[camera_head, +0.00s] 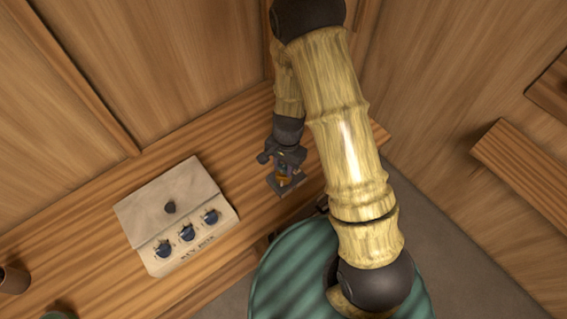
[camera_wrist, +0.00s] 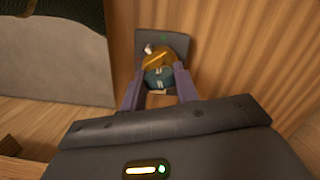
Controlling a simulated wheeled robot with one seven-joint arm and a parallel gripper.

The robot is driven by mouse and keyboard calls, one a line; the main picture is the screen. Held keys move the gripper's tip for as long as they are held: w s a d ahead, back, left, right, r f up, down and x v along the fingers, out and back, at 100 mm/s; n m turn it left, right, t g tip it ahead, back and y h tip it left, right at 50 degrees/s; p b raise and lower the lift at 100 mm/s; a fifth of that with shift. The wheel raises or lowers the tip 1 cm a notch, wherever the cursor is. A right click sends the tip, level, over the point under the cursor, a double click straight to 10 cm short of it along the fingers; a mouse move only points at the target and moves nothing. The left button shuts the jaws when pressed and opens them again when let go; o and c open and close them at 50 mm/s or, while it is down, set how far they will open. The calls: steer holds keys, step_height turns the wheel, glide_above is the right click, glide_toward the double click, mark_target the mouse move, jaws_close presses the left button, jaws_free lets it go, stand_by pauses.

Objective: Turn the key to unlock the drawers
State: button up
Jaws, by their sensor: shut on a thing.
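My gripper (camera_head: 288,170) is over the right end of the wooden bench. In the wrist view its two purple-grey fingers (camera_wrist: 158,82) are shut on either side of a key (camera_wrist: 157,62) with yellow-orange and teal parts. Just beyond the key is a dark grey plate (camera_wrist: 176,42) with a small green mark, likely the lock plate. The key's far end is hidden, so how deep it sits in the plate cannot be told. The plate (camera_head: 273,183) also shows below my gripper in the head view. No drawer fronts can be made out clearly.
A pale key box (camera_head: 150,217) with a dark knob and several dark blue round pieces lies on the bench (camera_head: 231,150) at left. A brown cup (camera_head: 14,281) stands at the far left. Wooden walls close in behind, and a wooden ledge (camera_head: 520,170) juts out at right.

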steer(key=shift+m, duration=0.3)
steer(key=m, duration=0.4)
steer(key=shift+t, duration=0.3)
steer(key=o, duration=1.1)
steer(key=shift+c, duration=0.2)
step_height(320, 180, up, 18)
steer(key=w+d, duration=0.1)
steer(key=shift+d+f+p, duration=0.25)
steer(key=shift+d+p, duration=0.1)
steer(key=shift+d, duration=0.05)
